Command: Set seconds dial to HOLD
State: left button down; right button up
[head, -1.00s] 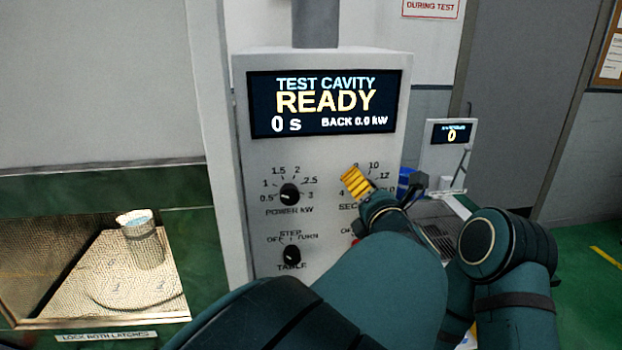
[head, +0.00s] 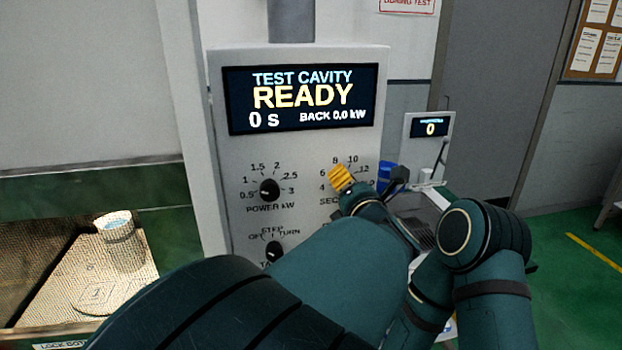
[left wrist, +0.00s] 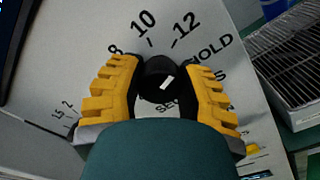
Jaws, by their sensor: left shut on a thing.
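The black seconds dial (left wrist: 160,80) is between the two yellow fingers of my left gripper (left wrist: 160,95) in the left wrist view. The fingers are shut on it from both sides. Its white mark slants toward the upper right, the side of the 12 and HOLD (left wrist: 210,48) labels. I cannot tell the exact setting. In the head view my left gripper (head: 341,178) is at the seconds scale, and its fingers hide the dial. The display (head: 302,98) reads READY, 0 s, BACK 0.0 kW. My right gripper cannot be made out.
The power dial (head: 269,190) and the table dial (head: 273,250) are left of my gripper on the same grey panel. A glass beaker (head: 120,246) stands in the cavity at left. A small meter (head: 430,128) and a blue object (head: 384,178) are at right.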

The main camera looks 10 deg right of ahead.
pick_arm(q)
jog(key=shift+m, duration=1.1)
jog(key=m+p, duration=0.2)
jog(key=m, duration=0.3)
jog(key=shift+r, duration=0.1)
jog(key=shift+m, duration=0.4)
jog(key=c, duration=0.5)
grip_release()
jog(key=shift+s, duration=0.1)
jog(key=s, duration=0.7)
jog(key=shift+s, duration=0.15)
jog(key=shift+d, duration=0.15)
